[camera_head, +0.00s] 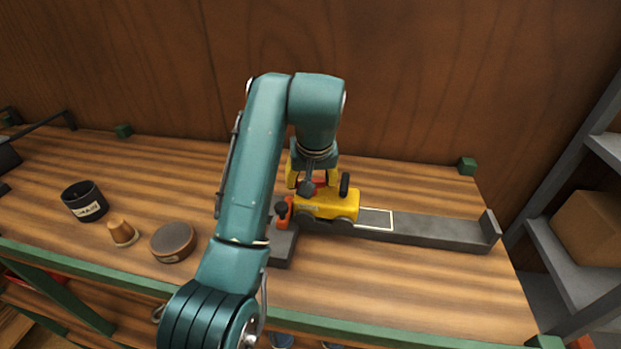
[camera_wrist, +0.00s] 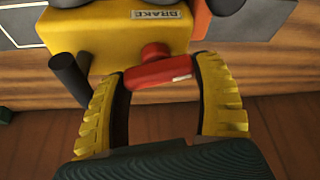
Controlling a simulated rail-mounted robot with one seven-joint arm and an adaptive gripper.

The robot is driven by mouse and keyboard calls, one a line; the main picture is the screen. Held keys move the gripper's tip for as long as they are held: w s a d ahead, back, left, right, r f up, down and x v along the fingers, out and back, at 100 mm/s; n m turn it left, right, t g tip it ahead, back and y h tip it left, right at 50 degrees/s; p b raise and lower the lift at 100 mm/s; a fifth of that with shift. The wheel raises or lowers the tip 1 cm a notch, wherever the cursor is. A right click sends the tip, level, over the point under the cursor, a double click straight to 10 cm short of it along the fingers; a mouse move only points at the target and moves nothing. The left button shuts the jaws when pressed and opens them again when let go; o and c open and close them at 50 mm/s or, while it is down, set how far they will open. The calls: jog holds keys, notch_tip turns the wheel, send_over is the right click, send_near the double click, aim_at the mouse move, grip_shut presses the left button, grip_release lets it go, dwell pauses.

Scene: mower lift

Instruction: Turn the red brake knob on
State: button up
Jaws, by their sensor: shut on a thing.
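The yellow mower (camera_head: 335,206) sits on a dark grey rail on the workbench. Its yellow body with a BRAKE label (camera_wrist: 156,14) fills the top of the wrist view. The red brake knob (camera_wrist: 160,72) sticks out below the label as a bar on a short round stem, with a small white mark at its right end. My gripper (camera_wrist: 162,78) has its two yellow ribbed fingers at the two ends of the bar, shut on it. In the head view my gripper (camera_head: 314,178) is at the mower's far side, and the knob there is mostly hidden.
The grey rail (camera_head: 430,231) runs right to an upright end stop, with a white outlined rectangle beside the mower. An orange part (camera_head: 282,215) stands left of the mower. A black cup (camera_head: 84,201), a small brown cone (camera_head: 122,233) and a round tin (camera_head: 172,242) stand at left.

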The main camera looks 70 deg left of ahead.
jog(key=m+t, duration=0.1)
jog(key=m, duration=0.2)
jog(key=m+t+h, duration=0.1)
jog(key=m, duration=0.2)
jog(key=shift+r, duration=0.15)
jog(key=m+h, duration=0.1)
jog(key=m, duration=0.2)
jog(key=m+t+h, duration=0.1)
jog(key=m, duration=0.2)
jog(key=shift+w+d+h, duration=0.1)
jog(key=shift+d+h, duration=0.05)
jog(key=shift+h, duration=0.15)
jog(key=shift+m, duration=0.3)
jog(key=o, duration=1.2)
jog(key=v, duration=1.2)
